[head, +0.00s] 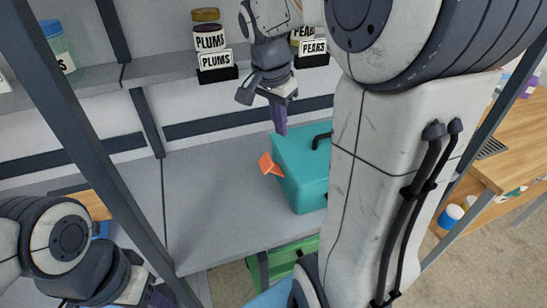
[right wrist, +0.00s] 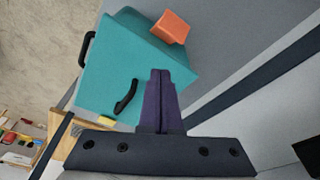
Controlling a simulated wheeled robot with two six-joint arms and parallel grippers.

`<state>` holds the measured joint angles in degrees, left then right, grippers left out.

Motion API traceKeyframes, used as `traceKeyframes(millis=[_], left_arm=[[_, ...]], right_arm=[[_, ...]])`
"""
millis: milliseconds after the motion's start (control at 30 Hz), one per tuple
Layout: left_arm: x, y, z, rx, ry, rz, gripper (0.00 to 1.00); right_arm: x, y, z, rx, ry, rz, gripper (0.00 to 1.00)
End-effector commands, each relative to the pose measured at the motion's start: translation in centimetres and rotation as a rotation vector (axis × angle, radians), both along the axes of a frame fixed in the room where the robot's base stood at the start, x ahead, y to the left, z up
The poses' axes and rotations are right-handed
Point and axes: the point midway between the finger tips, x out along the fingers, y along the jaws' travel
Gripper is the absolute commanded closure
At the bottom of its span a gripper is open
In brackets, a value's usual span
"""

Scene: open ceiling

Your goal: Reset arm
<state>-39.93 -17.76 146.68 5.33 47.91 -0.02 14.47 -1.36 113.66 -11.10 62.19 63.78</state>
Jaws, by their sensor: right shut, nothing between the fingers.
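My right gripper (head: 280,130) points down above the back of a teal box (head: 302,172) in the head view. Its purple fingers are together and empty; they also show shut in the right wrist view (right wrist: 160,74), in front of the teal box (right wrist: 120,65). An orange block-like piece (head: 269,164) sticks out at the box's left side, and it shows at the box's upper right in the right wrist view (right wrist: 171,27). My left arm is at the lower left of the head view; only a purple bit of its gripper (head: 158,298) shows at the bottom edge.
The teal box stands on a grey shelf (head: 215,200). The shelf is bare to its left. A higher shelf (head: 165,68) holds jars labelled plums (head: 208,38) and pears (head: 312,46). A dark post (head: 95,145) crosses the left side. A green crate (head: 285,258) sits below.

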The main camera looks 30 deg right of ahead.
Motion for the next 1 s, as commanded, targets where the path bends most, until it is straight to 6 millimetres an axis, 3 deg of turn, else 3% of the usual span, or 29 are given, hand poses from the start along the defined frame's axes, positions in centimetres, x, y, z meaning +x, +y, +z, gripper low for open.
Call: traceKeyframes(millis=[267, 367, 467, 600, 700, 833, 1000], left_arm=[[0.0, 0.0, 0.0, 0.000, 0.000, 0.000, 0.50], [0.0, 0.0, 0.0, 0.000, 0.000, 0.000, 0.50], [0.0, 0.0, 0.0, 0.000, 0.000, 0.000, 0.50], [0.0, 0.0, 0.1, 0.000, 0.000, 0.000, 0.50], [0.0, 0.0, 0.1, 0.000, 0.000, 0.000, 0.50], [0.0, 0.0, 0.1, 0.000, 0.000, 0.000, 0.50], [0.0, 0.0, 0.1, 0.000, 0.000, 0.000, 0.50]], right_arm=[[0.0, 0.4, -0.1, 0.002, 0.002, 0.017, 1.00], [-0.1, 2.8, -0.6, 0.015, 0.013, 0.136, 1.00], [-0.9, 7.8, -1.7, 0.040, 0.035, 0.392, 1.00], [-4.6, 16.1, -3.9, 0.081, 0.076, 0.891, 1.00], [-8.4, 20.7, -5.4, 0.103, 0.099, 1.239, 1.00], [-13.1, 24.1, -7.1, 0.122, 0.122, 1.605, 1.00], [-16.7, 25.6, -8.3, 0.133, 0.134, 1.871, 1.00]])
